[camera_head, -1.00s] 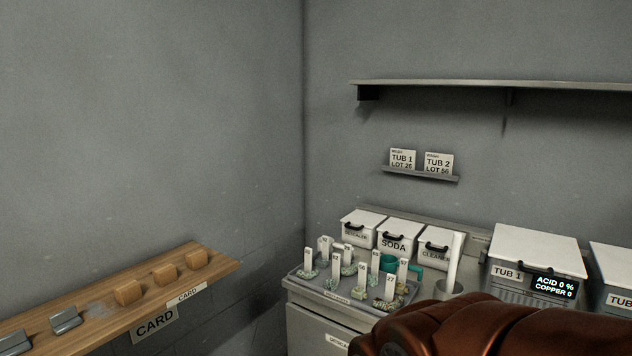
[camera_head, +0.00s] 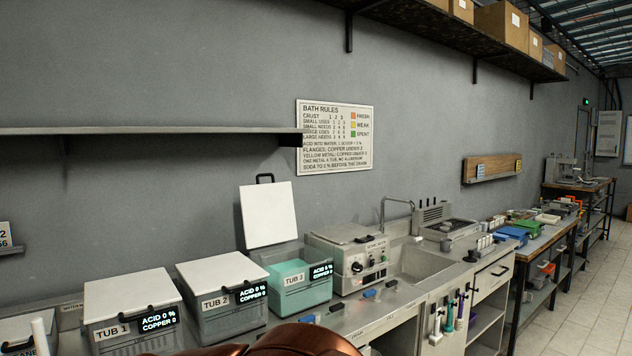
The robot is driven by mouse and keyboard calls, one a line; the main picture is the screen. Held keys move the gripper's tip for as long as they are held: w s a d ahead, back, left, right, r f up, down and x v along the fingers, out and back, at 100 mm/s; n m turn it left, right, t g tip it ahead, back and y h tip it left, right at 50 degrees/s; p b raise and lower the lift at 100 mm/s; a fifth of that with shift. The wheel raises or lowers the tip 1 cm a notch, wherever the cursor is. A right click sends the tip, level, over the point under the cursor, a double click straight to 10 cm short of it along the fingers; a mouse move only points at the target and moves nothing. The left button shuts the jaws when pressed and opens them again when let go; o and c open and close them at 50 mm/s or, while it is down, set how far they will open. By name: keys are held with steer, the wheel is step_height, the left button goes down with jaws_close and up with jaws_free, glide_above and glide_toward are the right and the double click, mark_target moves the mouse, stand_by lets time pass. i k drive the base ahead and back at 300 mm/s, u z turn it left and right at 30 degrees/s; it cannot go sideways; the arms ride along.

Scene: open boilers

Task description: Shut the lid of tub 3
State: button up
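Tub 3 (camera_head: 303,292) stands on the metal bench, third in the row, with a "TUB 3" label and a display reading acid 0 %, copper 0. Its white lid (camera_head: 268,216) is open, standing up at the back with a black handle on its top edge. Pale green liquid or lining shows inside. Tub 1 (camera_head: 128,288) and tub 2 (camera_head: 222,273) to its left have their lids shut. A copper-coloured part of my arm shows at the bottom edge. My gripper is not in view.
A grey box with dials (camera_head: 350,260) stands close to the right of tub 3, with a sink (camera_head: 430,263) beyond it. A wall shelf (camera_head: 150,130) runs above the tubs. Floor is free at the far right.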

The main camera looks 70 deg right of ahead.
mark_target(267, 212)
steer(key=z, duration=1.15)
steer(key=i, duration=0.65)
steer(key=z, duration=0.9)
